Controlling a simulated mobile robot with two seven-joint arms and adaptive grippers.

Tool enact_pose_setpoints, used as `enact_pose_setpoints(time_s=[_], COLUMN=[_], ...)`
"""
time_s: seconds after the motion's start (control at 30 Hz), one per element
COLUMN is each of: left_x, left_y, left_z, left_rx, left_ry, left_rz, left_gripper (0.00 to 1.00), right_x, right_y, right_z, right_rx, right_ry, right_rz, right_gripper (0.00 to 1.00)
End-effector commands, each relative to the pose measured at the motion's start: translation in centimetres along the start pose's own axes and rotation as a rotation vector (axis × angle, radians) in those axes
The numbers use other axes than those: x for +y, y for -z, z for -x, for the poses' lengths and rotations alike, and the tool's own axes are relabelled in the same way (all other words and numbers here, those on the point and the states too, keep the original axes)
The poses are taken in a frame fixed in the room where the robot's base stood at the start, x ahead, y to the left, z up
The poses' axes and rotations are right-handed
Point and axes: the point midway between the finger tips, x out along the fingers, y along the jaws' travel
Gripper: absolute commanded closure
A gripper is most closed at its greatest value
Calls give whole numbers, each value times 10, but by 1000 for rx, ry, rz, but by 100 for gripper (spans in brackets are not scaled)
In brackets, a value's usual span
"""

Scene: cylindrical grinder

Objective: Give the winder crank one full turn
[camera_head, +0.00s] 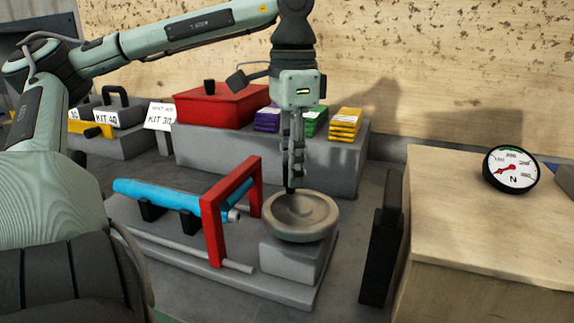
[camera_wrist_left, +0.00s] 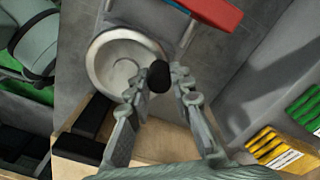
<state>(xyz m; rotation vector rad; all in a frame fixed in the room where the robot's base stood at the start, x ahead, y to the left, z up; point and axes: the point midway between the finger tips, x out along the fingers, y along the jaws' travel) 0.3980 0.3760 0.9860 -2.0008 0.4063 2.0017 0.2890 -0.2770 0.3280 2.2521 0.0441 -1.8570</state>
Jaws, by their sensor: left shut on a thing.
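The winder has a round grey dished crank wheel (camera_head: 300,214) on a grey block, beside a red frame (camera_head: 212,225) and a blue roll (camera_head: 165,193). In the left wrist view the wheel (camera_wrist_left: 108,62) shows with a black knob (camera_wrist_left: 158,76) at its rim. My left gripper (camera_head: 292,180) points down from above at the far left part of the wheel. In the left wrist view its fingertips (camera_wrist_left: 161,80) are on both sides of the black knob, shut on it. In the head view the fingers largely hide the knob. My right gripper is in neither view.
A wooden bench (camera_head: 480,215) with a round gauge (camera_head: 510,169) stands at the right. A dark upright piece (camera_head: 380,245) stands between bench and winder. Behind, a grey ledge (camera_head: 235,150) bears a red box (camera_head: 222,104) and coloured packs (camera_head: 345,124).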

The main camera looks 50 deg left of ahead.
Motion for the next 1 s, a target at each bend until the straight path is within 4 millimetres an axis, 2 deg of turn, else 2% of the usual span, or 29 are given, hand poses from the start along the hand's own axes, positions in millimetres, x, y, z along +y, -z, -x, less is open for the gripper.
enact_pose_setpoints(time_s=[0.3,0.83,0.87,1.0], left_x=[0,0,0,0], left_y=[5,6,6,5], left_z=[0,1,1,1], left_rx=[1,3,3,2], left_ry=[0,1,1,1], left_rz=[-90,-105,-104,-105], left_gripper=[100,100,75,58], right_x=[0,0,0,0], right_y=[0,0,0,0], right_z=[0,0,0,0], right_rx=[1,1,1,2], right_ry=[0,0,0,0], right_rz=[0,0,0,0], right_gripper=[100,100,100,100])
